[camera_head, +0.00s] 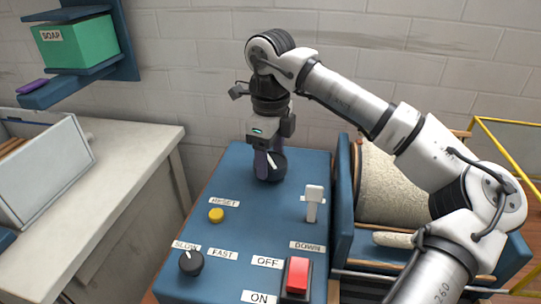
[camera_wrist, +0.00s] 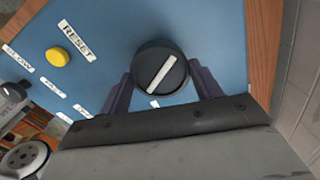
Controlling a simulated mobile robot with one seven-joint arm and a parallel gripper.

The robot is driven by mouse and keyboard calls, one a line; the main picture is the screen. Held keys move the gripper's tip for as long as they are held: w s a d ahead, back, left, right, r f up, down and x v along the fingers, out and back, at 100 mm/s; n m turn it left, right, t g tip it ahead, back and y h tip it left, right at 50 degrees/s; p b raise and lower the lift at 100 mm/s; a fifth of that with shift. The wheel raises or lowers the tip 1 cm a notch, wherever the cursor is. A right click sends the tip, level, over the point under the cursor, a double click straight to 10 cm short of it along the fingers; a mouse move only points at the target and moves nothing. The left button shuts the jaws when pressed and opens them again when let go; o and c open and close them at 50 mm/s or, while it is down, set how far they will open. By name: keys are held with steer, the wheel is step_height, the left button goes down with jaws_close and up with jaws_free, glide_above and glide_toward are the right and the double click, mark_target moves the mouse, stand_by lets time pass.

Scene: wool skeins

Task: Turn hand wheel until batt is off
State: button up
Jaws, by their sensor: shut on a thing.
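The hand wheel shows as a round black knob with a white line on its top, in the wrist view (camera_wrist: 160,72) and at the far end of the blue panel in the head view (camera_head: 274,168). My gripper (camera_wrist: 160,90) is over the panel with its two dark fingers on either side of the knob, shut on it. In the head view my gripper (camera_head: 266,160) hides part of the knob. The batt appears to be the cream fleece (camera_head: 385,185) around a drum in a blue frame right of the panel; my arm covers part of it.
The blue panel (camera_head: 245,205) carries a yellow RESET button (camera_head: 216,215), a SLOW/FAST knob (camera_head: 191,262), a white lever (camera_head: 312,203) by DOWN and a red OFF/ON switch (camera_head: 297,276). A yellow rail (camera_head: 505,130) stands right. A grey bin (camera_head: 50,165) sits on the left counter.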

steer(key=n, duration=1.3)
steer(key=shift+n, duration=0.4)
steer(key=n, duration=1.2)
steer(key=shift+n, duration=0.4)
steer(key=o, duration=1)
